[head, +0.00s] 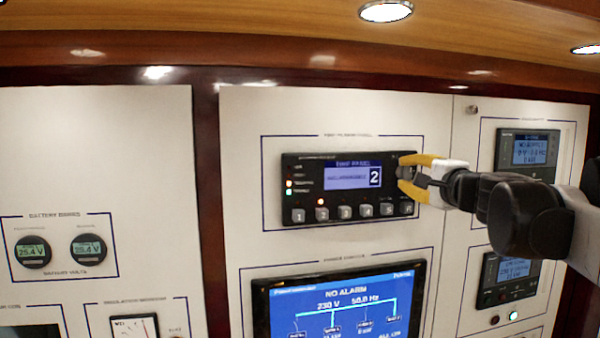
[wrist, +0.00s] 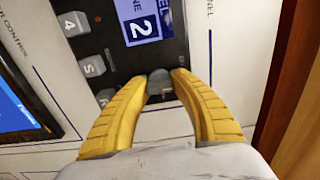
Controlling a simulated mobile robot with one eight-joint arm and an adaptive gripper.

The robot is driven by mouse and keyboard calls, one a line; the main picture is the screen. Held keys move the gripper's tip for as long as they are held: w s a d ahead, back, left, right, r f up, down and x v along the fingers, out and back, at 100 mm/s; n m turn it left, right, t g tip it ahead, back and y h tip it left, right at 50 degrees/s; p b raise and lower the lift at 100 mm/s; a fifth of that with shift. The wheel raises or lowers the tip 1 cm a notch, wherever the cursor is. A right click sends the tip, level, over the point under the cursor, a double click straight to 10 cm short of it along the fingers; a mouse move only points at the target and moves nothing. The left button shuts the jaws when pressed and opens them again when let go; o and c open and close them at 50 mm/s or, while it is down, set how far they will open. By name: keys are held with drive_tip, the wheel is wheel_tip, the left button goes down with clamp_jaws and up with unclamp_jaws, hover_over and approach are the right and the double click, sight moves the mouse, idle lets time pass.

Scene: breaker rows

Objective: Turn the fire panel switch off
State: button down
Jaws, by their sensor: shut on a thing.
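The fire panel (head: 330,177) is a dark unit on the white wall, with a blue screen showing a "2" and a row of numbered grey buttons below. Its switch, a small grey knob (wrist: 160,78), sits at the panel's right edge. My gripper (head: 404,174) reaches in from the right, its two yellow fingers closed on either side of this knob. The wrist view shows the knob between the fingertips. The fingers partly cover the knob, and its turned position cannot be made out.
Below the fire panel is a large blue "NO ALARM" display (head: 345,300). Battery gauges (head: 60,250) are at the left. Two more dark panels, one above the other (head: 528,150), stand at the right, partly behind my arm. A wooden overhang (head: 250,35) runs above.

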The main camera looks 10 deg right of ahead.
idle(0.4)
drive_tip(key=c, duration=1.1)
unclamp_jaws()
drive_tip(key=shift+s, duration=0.1)
drive_tip(key=s, duration=1.1)
drive_tip(key=shift+s+d, duration=0.2)
drive_tip(key=shift+s, duration=0.2)
